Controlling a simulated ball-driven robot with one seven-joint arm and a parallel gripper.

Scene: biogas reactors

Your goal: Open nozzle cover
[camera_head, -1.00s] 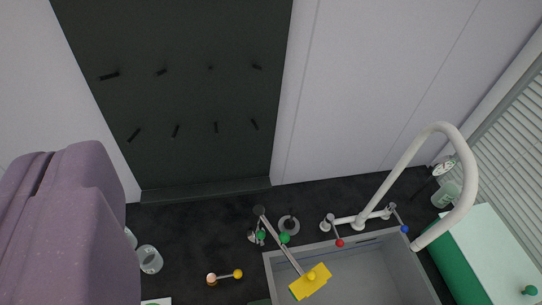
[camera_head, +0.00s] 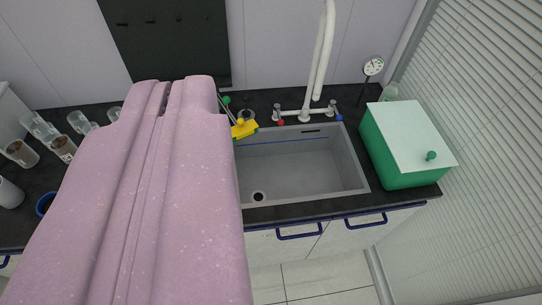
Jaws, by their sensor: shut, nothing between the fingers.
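My gripper (camera_head: 170,88) is the large pink-purple form that fills the left foreground. Its two fingers lie side by side, shut, with nothing seen between them. Its tip stands in front of the worktop, left of the sink, and hides part of both. I cannot make out a nozzle cover in this view. A green box (camera_head: 400,168) with a pale top (camera_head: 412,130) and a green knob (camera_head: 431,156) stands right of the sink, apart from my gripper. I cannot tell whether it has to do with the nozzle.
A grey sink (camera_head: 300,172) with a white tap (camera_head: 320,60) is set in the black worktop (camera_head: 440,190). A yellow piece (camera_head: 244,129) lies at its left rim. Several glass vessels (camera_head: 62,148) stand at left. A dial gauge (camera_head: 373,66) stands at back right. Blinds (camera_head: 480,110) close the right side.

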